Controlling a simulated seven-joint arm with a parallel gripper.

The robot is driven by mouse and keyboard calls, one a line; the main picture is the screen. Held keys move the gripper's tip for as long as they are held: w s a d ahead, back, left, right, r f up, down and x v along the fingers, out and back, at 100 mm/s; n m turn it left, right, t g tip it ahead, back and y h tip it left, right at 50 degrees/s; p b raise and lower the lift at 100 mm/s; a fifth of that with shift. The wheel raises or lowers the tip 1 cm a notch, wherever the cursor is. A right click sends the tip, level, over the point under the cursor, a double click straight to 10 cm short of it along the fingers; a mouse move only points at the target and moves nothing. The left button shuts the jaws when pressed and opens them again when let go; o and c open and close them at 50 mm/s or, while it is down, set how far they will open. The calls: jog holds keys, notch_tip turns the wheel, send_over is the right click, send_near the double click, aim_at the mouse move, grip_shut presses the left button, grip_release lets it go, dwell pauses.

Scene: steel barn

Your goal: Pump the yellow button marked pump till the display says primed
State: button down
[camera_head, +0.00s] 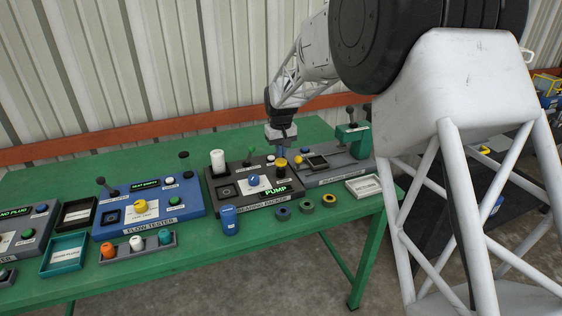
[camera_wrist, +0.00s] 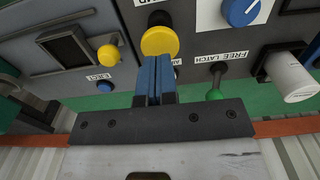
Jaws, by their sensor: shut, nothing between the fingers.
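The yellow button (camera_head: 281,162) is a round cap on a dark post at the back right of the dark grey bearing packer panel (camera_head: 226,200). It also shows in the wrist view (camera_wrist: 160,40), where its label is partly hidden. The panel's display (camera_head: 275,190) reads PUMP in green letters. My gripper (camera_head: 282,152) is over the back right of this panel. Its blue fingers (camera_wrist: 154,62) are shut and empty, with their tips at the near edge of the button in the wrist view. I cannot tell whether they touch it.
A blue dial (camera_wrist: 241,11), a green-tipped lever (camera_wrist: 214,94) and a white cylinder (camera_wrist: 293,76) stand on the same panel. A smaller yellow knob (camera_wrist: 108,52) is on the neighbouring grey panel. The blue flow tester (camera_head: 150,207) is at the left. Several rings (camera_head: 305,205) lie in front.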

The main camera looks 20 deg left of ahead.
aim_at(281, 161)
jog(key=shift+f, duration=1.85)
dwell(1.0)
jog(key=shift+r, duration=3.75)
